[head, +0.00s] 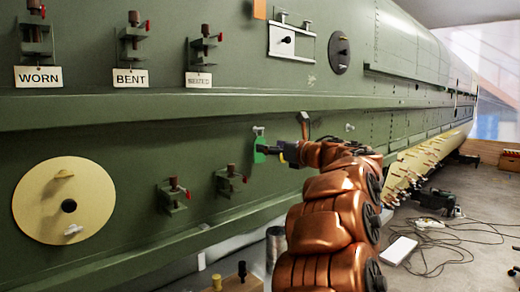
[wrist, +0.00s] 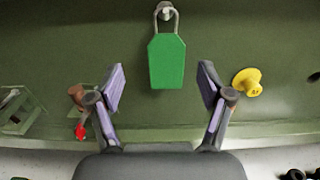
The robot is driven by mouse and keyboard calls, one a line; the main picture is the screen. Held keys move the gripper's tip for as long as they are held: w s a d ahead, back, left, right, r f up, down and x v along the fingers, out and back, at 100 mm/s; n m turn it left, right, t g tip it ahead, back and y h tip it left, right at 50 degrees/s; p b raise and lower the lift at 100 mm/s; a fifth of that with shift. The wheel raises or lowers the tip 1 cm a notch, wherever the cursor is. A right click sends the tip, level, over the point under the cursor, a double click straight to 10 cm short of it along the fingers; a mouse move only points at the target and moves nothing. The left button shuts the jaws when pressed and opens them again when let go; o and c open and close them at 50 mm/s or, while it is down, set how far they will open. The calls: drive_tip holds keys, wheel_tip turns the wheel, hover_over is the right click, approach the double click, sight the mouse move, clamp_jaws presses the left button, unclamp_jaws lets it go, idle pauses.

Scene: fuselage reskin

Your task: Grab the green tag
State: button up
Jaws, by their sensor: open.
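The green tag (wrist: 166,62) hangs upright by a grey loop from a peg on the green fuselage side in the wrist view. In the head view the green tag (head: 259,150) shows just left of my gripper (head: 272,150). In the wrist view my gripper (wrist: 161,90) is open, with one purple-padded finger on each side, left and right of the tag. My copper-coloured arm reaches in from the lower right in the head view.
A yellow knob (wrist: 247,82) sits right of the right finger. A clamp with a red handle (wrist: 81,130) is near the left finger. Clamps (head: 230,181) and a cream disc (head: 65,200) are on the fuselage at left. Cables (head: 440,245) lie on the floor at right.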

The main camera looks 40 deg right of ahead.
drive_tip(key=w, duration=0.1)
drive_tip(key=w+p, duration=0.1)
drive_tip(key=w, duration=0.1)
drive_tip(key=w+d+p, duration=0.1)
drive_tip(key=w, duration=0.1)
drive_tip(key=shift+f, duration=0.1)
drive_tip(key=c, duration=0.9)
